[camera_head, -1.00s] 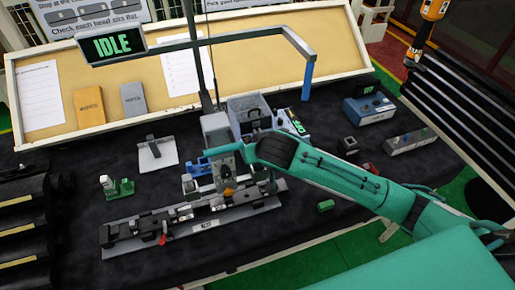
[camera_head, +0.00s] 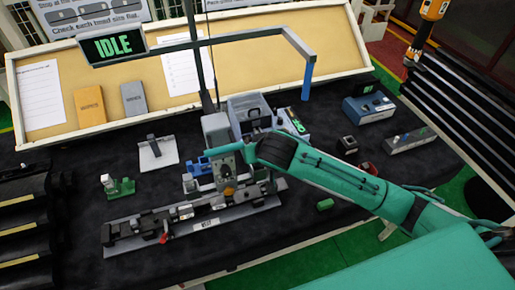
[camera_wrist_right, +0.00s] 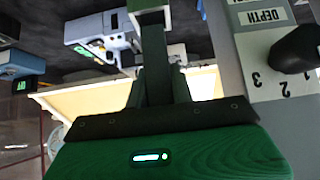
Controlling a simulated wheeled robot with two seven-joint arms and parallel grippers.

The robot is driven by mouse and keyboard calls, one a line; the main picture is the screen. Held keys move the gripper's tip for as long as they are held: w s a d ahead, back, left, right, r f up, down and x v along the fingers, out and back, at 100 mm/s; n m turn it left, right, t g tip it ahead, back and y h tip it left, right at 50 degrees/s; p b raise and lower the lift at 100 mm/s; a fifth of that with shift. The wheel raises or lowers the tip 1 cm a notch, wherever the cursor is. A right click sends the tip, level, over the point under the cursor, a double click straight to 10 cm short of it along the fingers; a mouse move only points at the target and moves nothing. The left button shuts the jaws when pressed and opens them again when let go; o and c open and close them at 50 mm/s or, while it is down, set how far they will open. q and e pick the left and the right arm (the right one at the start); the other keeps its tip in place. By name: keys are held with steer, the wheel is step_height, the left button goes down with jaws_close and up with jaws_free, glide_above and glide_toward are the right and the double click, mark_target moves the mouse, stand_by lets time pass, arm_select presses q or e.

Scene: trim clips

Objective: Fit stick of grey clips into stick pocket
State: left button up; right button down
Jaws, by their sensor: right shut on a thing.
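My right gripper (camera_head: 243,150) is at the grey upright machine (camera_head: 215,128) near the middle of the table. In the right wrist view its dark fingers (camera_wrist_right: 153,20) are shut on a small pale piece at the top edge, taken as the stick of grey clips (camera_wrist_right: 147,4). Most of the stick is cut off by that view and hidden by the gripper in the head view. I cannot make out the stick pocket or whether the stick touches it. My left gripper is not in view.
A grey rail (camera_head: 200,224) with dark fixtures and a red lever lies in front of the machine. A depth knob (camera_wrist_right: 296,50) stands close to the gripper.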

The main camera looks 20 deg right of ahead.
steer(key=shift+f+b, duration=1.05)
steer(key=shift+f, duration=1.25)
steer(key=c, duration=1.1)
jaws_free()
steer(key=b+v, duration=0.3)
steer(key=v, duration=1.1)
steer(key=shift+f, duration=0.1)
